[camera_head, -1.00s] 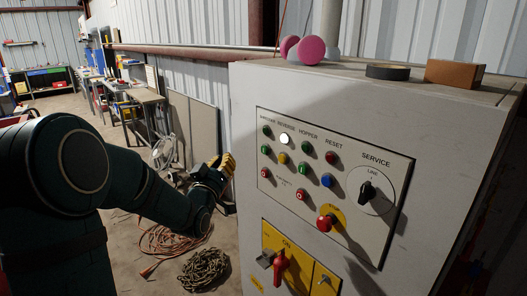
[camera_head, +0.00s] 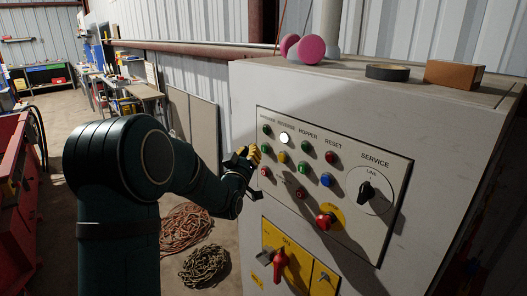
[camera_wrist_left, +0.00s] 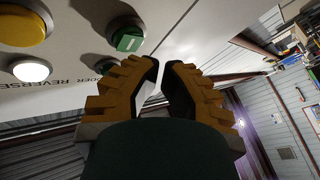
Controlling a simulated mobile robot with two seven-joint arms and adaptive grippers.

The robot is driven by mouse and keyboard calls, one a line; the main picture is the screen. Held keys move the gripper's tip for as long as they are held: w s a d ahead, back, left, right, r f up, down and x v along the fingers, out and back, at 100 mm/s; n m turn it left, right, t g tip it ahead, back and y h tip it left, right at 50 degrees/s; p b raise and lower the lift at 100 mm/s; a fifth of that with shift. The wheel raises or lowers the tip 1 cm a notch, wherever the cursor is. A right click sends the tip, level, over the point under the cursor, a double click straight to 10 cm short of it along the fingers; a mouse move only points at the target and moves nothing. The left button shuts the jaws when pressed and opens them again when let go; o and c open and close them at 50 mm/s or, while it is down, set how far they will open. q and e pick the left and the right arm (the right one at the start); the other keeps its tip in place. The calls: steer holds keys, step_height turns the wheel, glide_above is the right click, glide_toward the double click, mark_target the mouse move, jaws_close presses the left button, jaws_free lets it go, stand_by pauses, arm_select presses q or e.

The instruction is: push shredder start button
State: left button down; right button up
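The control panel (camera_head: 340,215) is on the front of the pale cabinet. The green button (camera_head: 267,129) under the leftmost label, which looks like SHREDDER, is in the top row; a green button (camera_wrist_left: 128,39) also shows in the wrist view, close beyond one finger. Beside it is the lit white REVERSE button (camera_head: 285,137), also in the wrist view (camera_wrist_left: 31,70). My left gripper (camera_head: 253,152), with yellow fingers, is at the panel's left edge, just left of and slightly below the green button. Its fingertips (camera_wrist_left: 161,65) are almost together, holding nothing. Contact is not visible. My right gripper is out of view.
A red stop knob (camera_head: 325,221), a black service switch (camera_head: 367,191) and a red rotary handle (camera_head: 280,266) stick out from the cabinet. Tape (camera_head: 387,72) and a brick (camera_head: 454,74) lie on top. Coiled cables (camera_head: 205,265) lie on the floor.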

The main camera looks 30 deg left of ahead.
arm_select(q)
steer(key=shift+w, duration=0.15)
stand_by(1.4)
steer(key=shift+w+d+b, duration=0.15)
steer(key=shift+w+b, duration=0.15)
steer(key=shift+b, duration=0.2)
steer(key=shift+w+d+b, duration=0.2)
steer(key=shift+w+b, duration=0.1)
steer(key=shift+w, duration=0.1)
stand_by(0.7)
steer(key=shift+s+a+b, duration=0.35)
steer(key=shift+s+b, duration=0.3)
steer(key=shift+s, duration=0.15)
